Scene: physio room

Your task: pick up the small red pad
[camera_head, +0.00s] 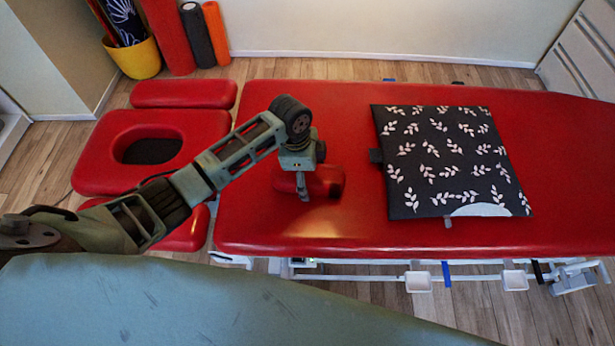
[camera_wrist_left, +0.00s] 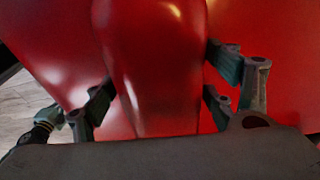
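The small red pad (camera_head: 324,181) is at the left part of the red treatment table (camera_head: 360,237), red against red. My left gripper (camera_head: 302,190) points down over the pad, with one finger showing at its near side. In the left wrist view the pad (camera_wrist_left: 155,60) runs up the middle between the fingers of my left gripper (camera_wrist_left: 162,85). The fingertips are at or very near the pad's two edges. I cannot tell whether they press on it, or whether the pad is clear of the table. My right gripper is not in view.
A black pillow with white leaf prints (camera_head: 440,150) lies on the table to the right of the pad. A red headrest with a hole (camera_head: 100,165) is at the table's left end. A yellow bucket (camera_head: 136,60) and upright rolls (camera_head: 197,35) stand by the back wall.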

